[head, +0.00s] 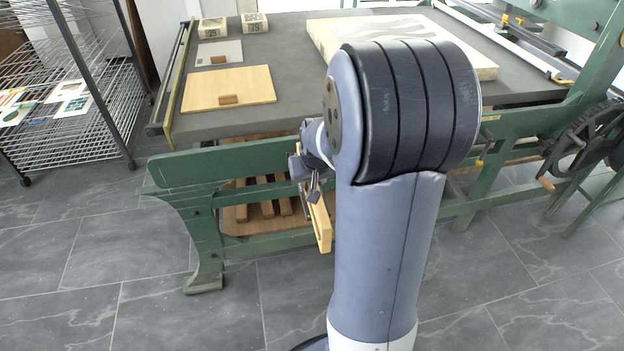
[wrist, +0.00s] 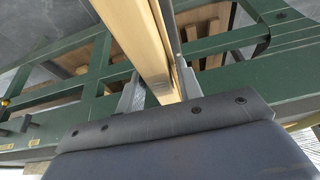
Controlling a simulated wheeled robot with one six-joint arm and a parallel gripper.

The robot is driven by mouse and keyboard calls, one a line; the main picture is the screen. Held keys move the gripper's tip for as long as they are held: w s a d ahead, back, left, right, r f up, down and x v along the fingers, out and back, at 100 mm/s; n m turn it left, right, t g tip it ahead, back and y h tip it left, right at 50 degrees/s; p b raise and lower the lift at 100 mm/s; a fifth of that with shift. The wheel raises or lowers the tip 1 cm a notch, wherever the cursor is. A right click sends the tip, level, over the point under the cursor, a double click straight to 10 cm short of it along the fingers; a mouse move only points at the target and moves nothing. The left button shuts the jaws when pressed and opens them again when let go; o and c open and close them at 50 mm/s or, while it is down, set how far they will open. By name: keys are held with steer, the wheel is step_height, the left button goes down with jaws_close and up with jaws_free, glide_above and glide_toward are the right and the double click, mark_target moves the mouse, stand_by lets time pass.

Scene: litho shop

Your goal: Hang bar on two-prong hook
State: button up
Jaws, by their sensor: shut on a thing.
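My gripper (head: 312,182) is shut on a pale wooden bar (head: 320,222), beside the green press frame and below the level of its bed. In the head view the bar hangs down at a steep tilt, partly hidden by my arm. In the wrist view the bar (wrist: 138,38) runs from between the fingers of my gripper (wrist: 160,88) to the top edge, with a dark strip along its right side.
The green press frame (head: 260,155) carries a grey bed (head: 290,50) with a wooden board (head: 228,90) and a pale stone slab (head: 330,38). Slats lie on a low shelf (head: 262,222) under it. A wire rack (head: 85,130) stands left. The tiled floor in front is clear.

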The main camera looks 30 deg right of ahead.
steer(key=o, duration=1)
steer(key=p+v, duration=0.2)
steer(key=v, duration=0.9)
steer(key=shift+f, duration=0.15)
steer(key=b+x, duration=0.2)
steer(key=x, duration=0.8)
steer(key=shift+w+f, duration=0.1)
steer(key=shift+f, duration=0.25)
steer(key=shift+w+r+p, duration=0.15)
steer(key=shift+r+p, duration=0.3)
steer(key=shift+r, duration=0.1)
steer(key=shift+r+p, duration=0.5)
steer(key=shift+r, duration=0.2)
